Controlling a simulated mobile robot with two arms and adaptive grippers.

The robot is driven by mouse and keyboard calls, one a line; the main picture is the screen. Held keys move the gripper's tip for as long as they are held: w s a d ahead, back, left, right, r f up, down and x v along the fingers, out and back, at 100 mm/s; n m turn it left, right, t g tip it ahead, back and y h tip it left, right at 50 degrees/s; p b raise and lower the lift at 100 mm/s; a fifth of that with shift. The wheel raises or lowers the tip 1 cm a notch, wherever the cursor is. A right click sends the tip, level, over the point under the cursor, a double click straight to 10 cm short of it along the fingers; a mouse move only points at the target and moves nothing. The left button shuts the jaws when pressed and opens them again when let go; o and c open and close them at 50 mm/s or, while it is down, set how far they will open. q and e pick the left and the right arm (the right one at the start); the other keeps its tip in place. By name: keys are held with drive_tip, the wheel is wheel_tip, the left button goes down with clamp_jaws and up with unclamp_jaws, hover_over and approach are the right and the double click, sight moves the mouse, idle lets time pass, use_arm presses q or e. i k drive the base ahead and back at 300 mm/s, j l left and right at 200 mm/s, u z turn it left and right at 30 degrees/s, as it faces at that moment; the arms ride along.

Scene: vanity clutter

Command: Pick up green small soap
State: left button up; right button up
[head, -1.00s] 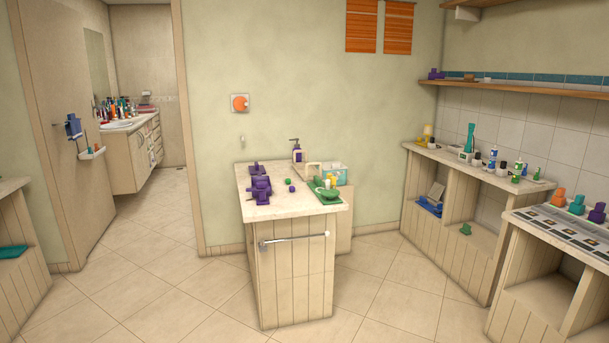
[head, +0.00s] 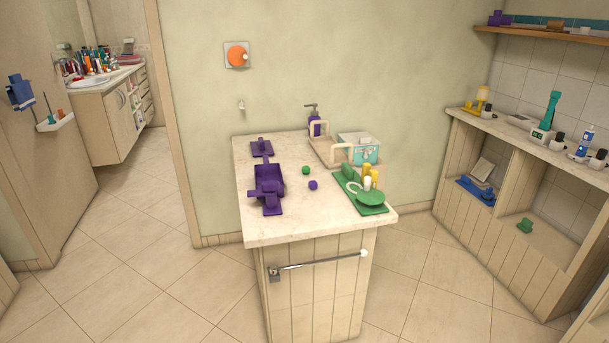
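A small round green item (head: 306,170), which looks like the green small soap, lies on the pale top of the island counter (head: 300,217). A small purple piece (head: 313,185) of similar size lies just in front of it, apart from it. Purple holders (head: 268,185) stand to its left. A green tray (head: 346,187) with a green dish (head: 370,196) and yellow and white bottles is to its right. Neither of my grippers is in view.
A beige handled tray (head: 325,149), a teal-and-white box (head: 361,149) and a purple pump bottle (head: 314,121) stand at the island's back. A towel bar (head: 318,262) juts from its front. Tiled floor (head: 170,270) is open at left; shelving (head: 520,180) stands right.

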sight(306, 169)
drive_tip(key=i+l+u, duration=0.2)
drive_tip(key=i, duration=0.2)
drive_tip(key=i+l+u, duration=0.2)
drive_tip(key=i, duration=0.25)
